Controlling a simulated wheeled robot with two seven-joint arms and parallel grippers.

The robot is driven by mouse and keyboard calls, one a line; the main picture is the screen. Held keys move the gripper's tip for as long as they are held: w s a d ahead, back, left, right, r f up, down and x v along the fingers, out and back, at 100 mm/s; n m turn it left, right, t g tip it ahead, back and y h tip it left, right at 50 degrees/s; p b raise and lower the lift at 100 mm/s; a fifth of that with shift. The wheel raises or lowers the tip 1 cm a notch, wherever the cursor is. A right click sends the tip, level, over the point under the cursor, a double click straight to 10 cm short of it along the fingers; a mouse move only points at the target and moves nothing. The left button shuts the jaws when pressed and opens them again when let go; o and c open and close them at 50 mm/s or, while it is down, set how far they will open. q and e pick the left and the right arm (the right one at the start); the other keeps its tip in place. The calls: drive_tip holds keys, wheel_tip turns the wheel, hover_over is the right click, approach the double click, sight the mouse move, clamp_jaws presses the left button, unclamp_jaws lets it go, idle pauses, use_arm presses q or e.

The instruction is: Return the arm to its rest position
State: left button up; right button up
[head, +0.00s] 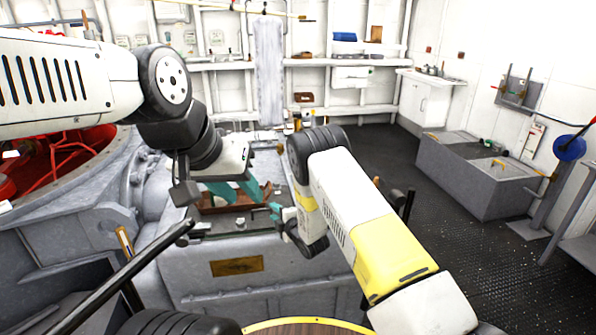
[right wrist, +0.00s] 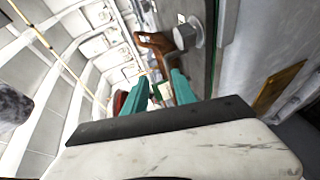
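My left arm comes in from the left. Its gripper (head: 238,188) has teal fingers that look spread, above a brown wooden tray-like thing (head: 210,209) on the grey metal bench. My right arm comes in from the lower right, raised and bent. Its gripper (head: 277,213) is partly hidden by its own wrist and sits just right of the left gripper, over the bench's near side. In the right wrist view the right gripper (right wrist: 159,84) has its two teal fingers apart, with nothing held between them. A brown wooden piece (right wrist: 152,42) shows beyond them.
The grey bench (head: 205,285) with a brass plate (head: 237,266) stands below both grippers. A large round metal housing (head: 95,190) with red parts is at left. A grey metal box (head: 485,180) stands at right. Dark floor (head: 372,160) is open between bench and box.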

drive_tip(key=d+r+m+h, duration=0.3)
drive_tip(key=d+r+m, duration=0.2)
drive_tip(key=d+r, duration=0.45)
drive_tip(key=d+r+m+h, duration=0.2)
drive_tip(key=d+r+m, duration=0.35)
drive_tip(key=r, duration=0.65)
drive_tip(key=s+d+r+m+g+h, duration=0.2)
drive_tip(key=s+d+r+m, duration=0.3)
drive_tip(key=s+d+r, duration=0.45)
drive_tip(key=s+d+r+m+g, duration=0.1)
drive_tip(key=s+d+m, duration=0.1)
drive_tip(key=s, duration=0.8)
drive_tip(key=s+d+r+m+g, duration=0.1)
drive_tip(key=s+d+m, duration=0.1)
drive_tip(key=s, duration=0.8)
drive_tip(key=s+d+r+m+g, duration=0.1)
drive_tip(key=s+m+g, duration=0.1)
drive_tip(key=s, duration=0.8)
drive_tip(key=shift+d+r+m, duration=0.4)
drive_tip(key=shift+m, duration=0.45)
